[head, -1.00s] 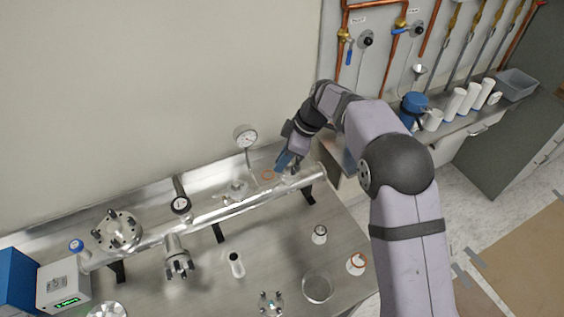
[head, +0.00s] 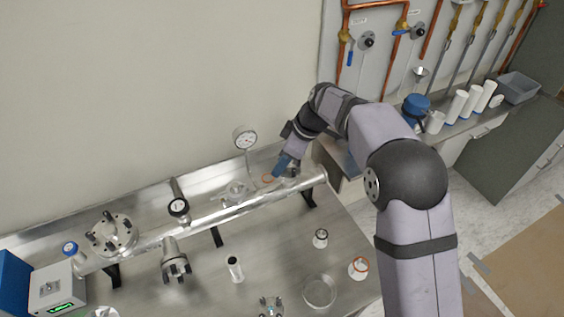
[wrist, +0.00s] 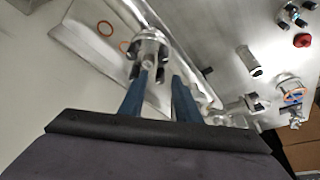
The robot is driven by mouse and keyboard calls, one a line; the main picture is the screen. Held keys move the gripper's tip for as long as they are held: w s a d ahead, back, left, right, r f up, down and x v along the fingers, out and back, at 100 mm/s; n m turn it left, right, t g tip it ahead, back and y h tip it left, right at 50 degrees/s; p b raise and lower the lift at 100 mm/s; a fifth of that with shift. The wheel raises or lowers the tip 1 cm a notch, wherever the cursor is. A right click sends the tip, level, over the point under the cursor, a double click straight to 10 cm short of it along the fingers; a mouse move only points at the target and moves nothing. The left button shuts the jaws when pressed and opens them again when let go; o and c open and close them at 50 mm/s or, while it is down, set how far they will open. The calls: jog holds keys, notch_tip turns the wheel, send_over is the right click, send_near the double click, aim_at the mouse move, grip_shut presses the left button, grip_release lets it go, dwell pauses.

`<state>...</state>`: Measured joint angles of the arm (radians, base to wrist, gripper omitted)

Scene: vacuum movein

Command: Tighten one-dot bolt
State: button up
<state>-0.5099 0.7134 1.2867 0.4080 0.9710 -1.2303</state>
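My gripper (head: 283,164) is at the far right part of the long metal tube (head: 215,215), by a port that the fingers partly hide in the head view. In the wrist view, my gripper's two blue fingers (wrist: 165,92) stand apart with a gap between them. They point toward a round metal flange (wrist: 149,45) with dark-tipped bolts around it. The left finger is close to the flange's near bolts; I cannot tell whether it touches. No dot mark on any bolt can be made out, so I cannot tell which is the one-dot bolt.
A dial gauge (head: 245,138) stands just left of my gripper. Another bolted flange (head: 110,235) and a hanging port (head: 175,262) are farther left. The front right of the bench holds small parts and a round dish (head: 319,292).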

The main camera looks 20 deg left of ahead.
jog(key=shift+b+v, duration=1.25)
jog(key=shift+v, duration=2.45)
jog(key=shift+c, duration=0.2)
